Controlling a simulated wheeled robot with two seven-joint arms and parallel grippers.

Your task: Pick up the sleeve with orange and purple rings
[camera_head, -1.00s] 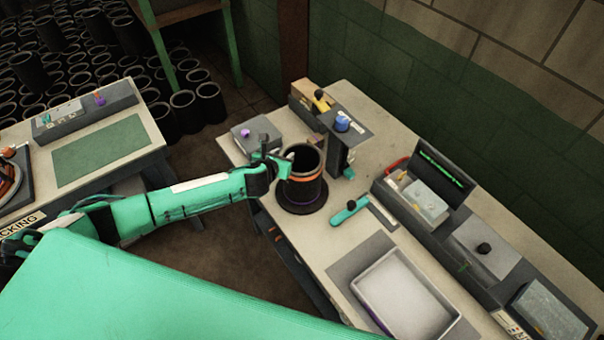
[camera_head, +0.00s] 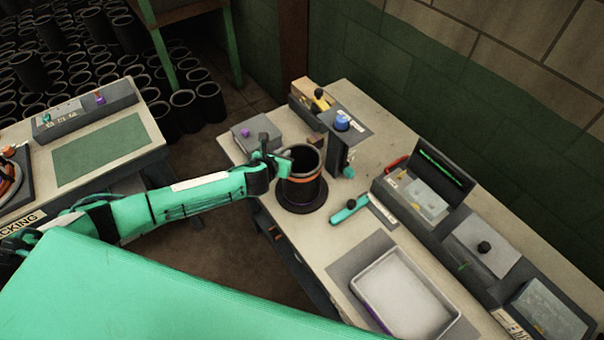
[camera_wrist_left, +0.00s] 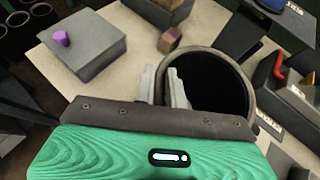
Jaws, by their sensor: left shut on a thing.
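The black sleeve (camera_head: 304,187) with an orange ring and a purple ring stands upright on a dark round base on the right-hand workbench in the head view. My left gripper (camera_head: 284,163) is at its upper rim from the left, shut on the sleeve's wall. In the left wrist view the sleeve's open mouth (camera_wrist_left: 215,85) shows, with one finger of my left gripper (camera_wrist_left: 165,88) inside the rim and the other outside. The purple ring is partly hidden low on the sleeve. My right gripper is not in view.
A device with a blue knob (camera_head: 342,123) stands close behind the sleeve. A teal-handled tool (camera_head: 349,210) and a pale tray (camera_head: 406,296) lie to its right. A grey box with a purple knob (camera_head: 256,137) is behind the gripper. Several black sleeves (camera_head: 190,105) stand on the floor.

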